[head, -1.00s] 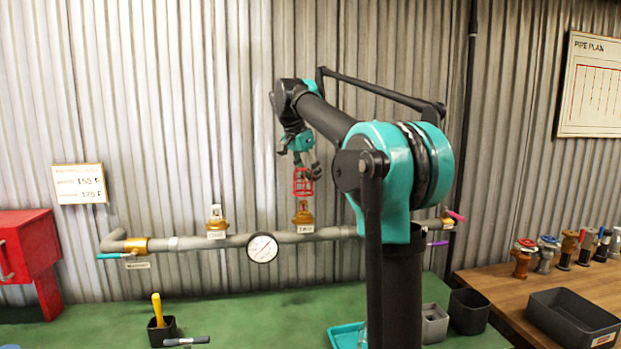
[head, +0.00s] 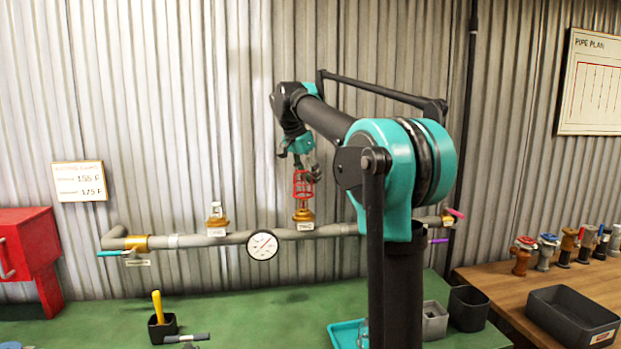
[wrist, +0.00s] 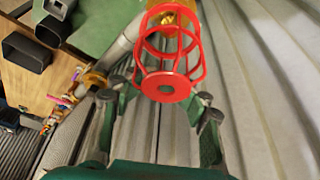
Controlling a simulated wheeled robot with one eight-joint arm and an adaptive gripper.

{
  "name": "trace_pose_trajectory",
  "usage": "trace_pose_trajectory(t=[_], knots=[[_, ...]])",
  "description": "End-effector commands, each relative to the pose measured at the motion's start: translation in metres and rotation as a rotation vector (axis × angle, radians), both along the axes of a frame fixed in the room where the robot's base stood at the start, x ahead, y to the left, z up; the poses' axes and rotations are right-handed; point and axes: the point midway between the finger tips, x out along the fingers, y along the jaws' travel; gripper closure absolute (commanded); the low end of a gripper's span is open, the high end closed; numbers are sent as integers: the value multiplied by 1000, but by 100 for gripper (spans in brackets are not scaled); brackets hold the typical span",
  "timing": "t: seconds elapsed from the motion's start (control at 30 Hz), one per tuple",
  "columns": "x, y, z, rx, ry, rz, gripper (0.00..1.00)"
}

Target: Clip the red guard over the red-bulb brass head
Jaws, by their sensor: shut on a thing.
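The red guard (head: 303,186), an open wire cage with a round end plate, hangs upright below my gripper (head: 304,170). My gripper is shut on its upper end. The guard's lower end is at the top of the right-hand brass head (head: 304,215) on the grey pipe; I cannot tell whether it is seated. The wrist view shows the guard (wrist: 166,82) between my fingers (wrist: 163,96), with the brass (wrist: 177,17) beyond and partly inside its far ring. The bulb's colour is hidden by the cage.
A second brass head (head: 217,223) with a pale top stands left on the pipe (head: 330,231). A round gauge (head: 262,245) sits between them. The corrugated wall (head: 200,100) is close behind. A tool cup (head: 163,328) stands on the green bench (head: 250,310).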

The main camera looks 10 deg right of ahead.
Motion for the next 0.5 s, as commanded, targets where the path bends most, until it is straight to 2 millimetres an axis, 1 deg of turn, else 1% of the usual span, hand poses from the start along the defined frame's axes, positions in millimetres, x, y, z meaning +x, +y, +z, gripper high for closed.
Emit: trace_pose_trajectory(t=[0.5], knots=[[0,0,-12,0,0,0,90]])
